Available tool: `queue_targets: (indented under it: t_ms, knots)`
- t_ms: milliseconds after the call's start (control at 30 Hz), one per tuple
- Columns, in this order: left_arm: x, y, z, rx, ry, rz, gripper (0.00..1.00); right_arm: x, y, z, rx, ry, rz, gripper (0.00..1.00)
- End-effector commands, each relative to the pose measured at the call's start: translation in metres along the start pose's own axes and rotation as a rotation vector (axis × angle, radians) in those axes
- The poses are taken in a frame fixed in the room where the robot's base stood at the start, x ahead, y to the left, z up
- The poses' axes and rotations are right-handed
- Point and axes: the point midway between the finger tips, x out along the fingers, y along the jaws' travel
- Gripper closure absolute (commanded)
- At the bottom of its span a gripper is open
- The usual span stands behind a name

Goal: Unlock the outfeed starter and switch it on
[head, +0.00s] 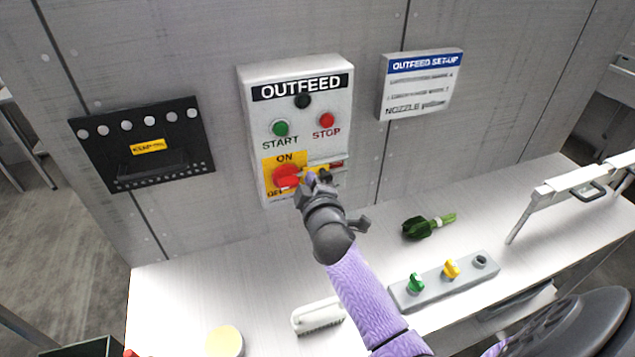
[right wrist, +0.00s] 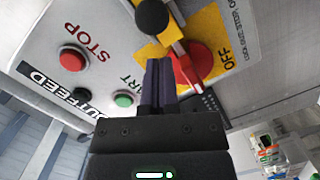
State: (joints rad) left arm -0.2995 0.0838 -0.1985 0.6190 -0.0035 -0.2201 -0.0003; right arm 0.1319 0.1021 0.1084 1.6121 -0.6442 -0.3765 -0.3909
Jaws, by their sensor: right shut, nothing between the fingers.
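The outfeed starter (head: 268,105) is a pale box on the wall with a green START button (head: 280,128), a red STOP button (head: 327,120) and a dark round lamp (head: 303,101). Its red rotary switch (head: 286,174) sits on a yellow ON/OFF plate; it also shows in the right wrist view (right wrist: 200,60). There a yellow bar (right wrist: 171,28) lies against the switch, beside a black round part (right wrist: 152,16). My right gripper (head: 313,178) is shut and empty, its fingertips close to the switch and bar (right wrist: 160,64). Contact is unclear. My left gripper is out of view.
A black panel (head: 110,150) hangs left of the starter, an OUTFEED SET-UP sign (head: 422,82) right of it. On the bench (head: 180,290) are a green nozzle-like part (head: 415,229), a grey holder (head: 440,287) with green and yellow pieces, and a white brush (head: 318,315).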

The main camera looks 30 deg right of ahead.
Motion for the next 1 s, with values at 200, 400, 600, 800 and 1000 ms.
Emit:
queue_targets:
  t_ms: [200,400,600,800,1000]
  knots:
    - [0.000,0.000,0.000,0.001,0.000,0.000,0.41,0.003,0.000,0.014,0.000,0.000,-0.001,1.00]
    - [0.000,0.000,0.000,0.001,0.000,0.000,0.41,0.003,0.000,0.015,0.001,0.000,-0.001,1.00]
    - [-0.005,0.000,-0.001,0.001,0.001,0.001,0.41,0.005,0.007,0.027,-0.004,-0.002,-0.002,1.00]
    - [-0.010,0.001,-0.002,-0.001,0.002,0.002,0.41,0.008,0.019,0.051,0.000,-0.001,-0.001,1.00]
    - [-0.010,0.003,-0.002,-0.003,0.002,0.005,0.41,0.008,0.020,0.054,0.001,-0.002,-0.001,1.00]
